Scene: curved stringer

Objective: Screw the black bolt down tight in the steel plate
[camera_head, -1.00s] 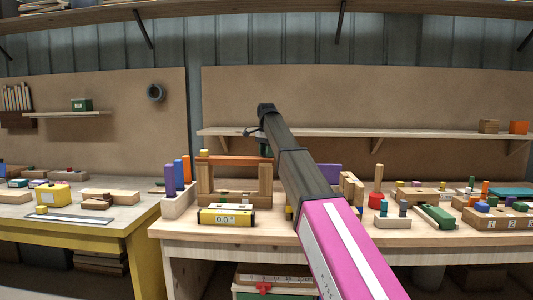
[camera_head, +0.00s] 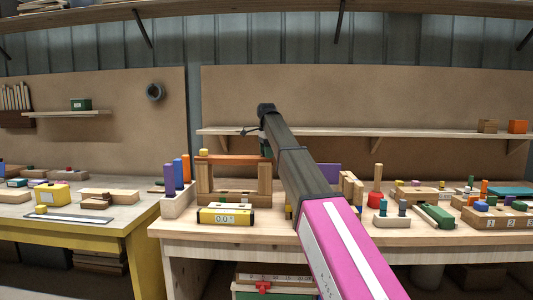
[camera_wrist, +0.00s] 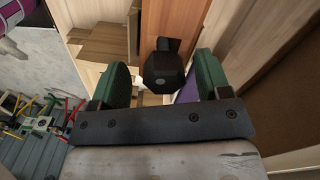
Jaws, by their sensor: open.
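A black hexagonal-headed piece (camera_wrist: 163,70), which looks like the bolt, shows between my two green fingers in the wrist view. A gap shows between it and each finger. My gripper (camera_wrist: 162,78) is open around it; I cannot tell how deep the fingers reach. In the head view my gripper (camera_head: 264,146) points down at the right end of a wooden bridge with an orange top beam (camera_head: 228,158), and my arm hides the bolt. I cannot make out the steel plate in either view.
A yellow level (camera_head: 226,216) lies before the bridge. A block with purple, blue and orange pegs (camera_head: 178,204) stands to its left. A purple board (camera_head: 330,176) and several wooden blocks and pegs stand right of my arm. A wall shelf (camera_head: 430,138) runs behind.

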